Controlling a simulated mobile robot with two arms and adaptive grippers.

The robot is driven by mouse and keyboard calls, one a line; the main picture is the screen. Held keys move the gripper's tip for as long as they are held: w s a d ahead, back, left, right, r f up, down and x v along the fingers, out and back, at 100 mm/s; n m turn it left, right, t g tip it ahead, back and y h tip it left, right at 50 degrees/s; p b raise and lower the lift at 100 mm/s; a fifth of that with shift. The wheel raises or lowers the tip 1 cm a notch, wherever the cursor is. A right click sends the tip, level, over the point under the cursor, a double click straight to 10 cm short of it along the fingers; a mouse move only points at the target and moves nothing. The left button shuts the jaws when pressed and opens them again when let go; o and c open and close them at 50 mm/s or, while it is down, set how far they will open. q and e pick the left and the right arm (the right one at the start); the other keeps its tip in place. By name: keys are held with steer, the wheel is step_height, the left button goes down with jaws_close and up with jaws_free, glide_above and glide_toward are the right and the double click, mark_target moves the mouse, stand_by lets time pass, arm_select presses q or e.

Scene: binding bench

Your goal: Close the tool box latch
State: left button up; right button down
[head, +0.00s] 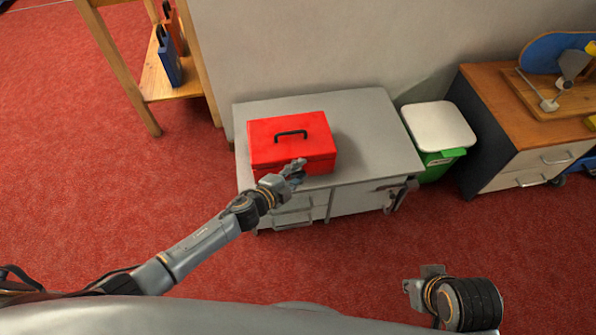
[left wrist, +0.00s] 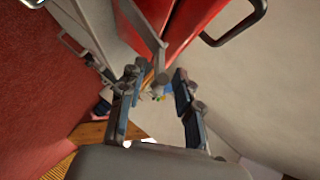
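The red tool box (head: 290,140) sits on the grey cabinet with its lid down and its black carry handle on top. My left gripper's fingers are spread apart in that view (left wrist: 157,76). A grey bar reaches down between them; I cannot tell whether it is the latch. My right gripper's fingers are not clearly visible.
The grey cabinet (head: 375,135) has free top space right of the box. A green bin with a white lid (head: 438,127) stands beside it. A wooden-topped cabinet (head: 500,100) is at the right, and a wooden shelf stand (head: 152,82) at upper left.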

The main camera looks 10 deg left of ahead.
arm_select(q)
steer(key=shift+s, duration=0.1)
steer(key=shift+s+a, duration=0.2)
steer(key=v, duration=1.1)
steer(key=shift+s+a, duration=0.1)
